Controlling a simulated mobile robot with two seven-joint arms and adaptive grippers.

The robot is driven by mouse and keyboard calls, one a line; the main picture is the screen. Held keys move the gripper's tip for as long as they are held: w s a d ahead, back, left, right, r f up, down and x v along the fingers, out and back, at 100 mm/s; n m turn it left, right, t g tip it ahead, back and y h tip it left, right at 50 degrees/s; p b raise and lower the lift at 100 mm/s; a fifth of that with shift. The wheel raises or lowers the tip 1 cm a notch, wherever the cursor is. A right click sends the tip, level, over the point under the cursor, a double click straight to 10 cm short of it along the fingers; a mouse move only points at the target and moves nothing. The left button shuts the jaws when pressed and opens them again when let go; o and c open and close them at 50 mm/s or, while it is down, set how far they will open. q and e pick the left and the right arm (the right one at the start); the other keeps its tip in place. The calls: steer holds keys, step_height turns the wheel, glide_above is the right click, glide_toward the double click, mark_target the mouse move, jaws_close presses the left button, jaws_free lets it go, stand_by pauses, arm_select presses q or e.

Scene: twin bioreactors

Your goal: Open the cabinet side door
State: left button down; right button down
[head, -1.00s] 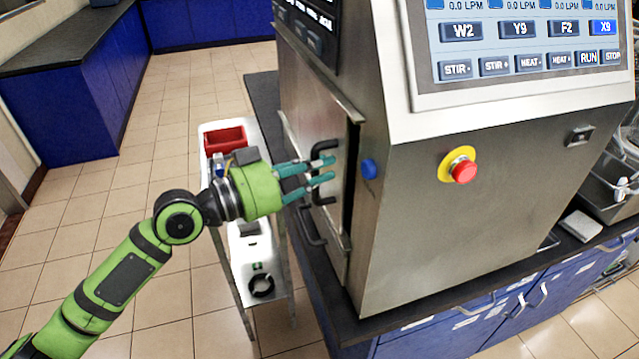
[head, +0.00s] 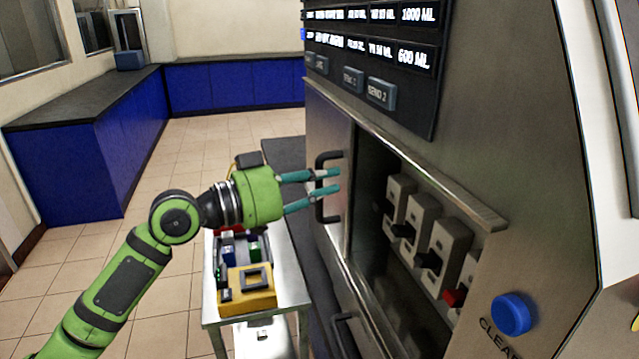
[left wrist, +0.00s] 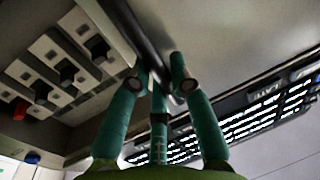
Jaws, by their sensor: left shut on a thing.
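The cabinet side door (head: 326,125) is a grey metal panel that stands slid to the left, with a wide opening on its right. Its dark bar handle (head: 320,161) is upright near the door's edge. My left gripper (head: 334,187) is shut on the handle, its teal fingers around the bar. In the left wrist view the fingers (left wrist: 157,82) close about the dark handle (left wrist: 137,28), with the door panel (left wrist: 235,40) behind. Inside the opening, several pale switch modules (head: 420,235) with dark levers show, one with a red lever. My right gripper is out of view.
A blue button (head: 513,314) sits on the cabinet face right of the opening. A second dark handle (head: 343,335) is lower down. A white cart (head: 215,312) with a yellow device (head: 248,290) stands left of the cabinet. Tiled floor is clear farther left.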

arm_select(q)
steer(key=shift+s, duration=0.1)
steer(key=c, duration=1.1)
jaws_free()
steer(key=shift+a, duration=0.2)
steer(key=v, duration=1.1)
steer(key=shift+s+a, duration=0.25)
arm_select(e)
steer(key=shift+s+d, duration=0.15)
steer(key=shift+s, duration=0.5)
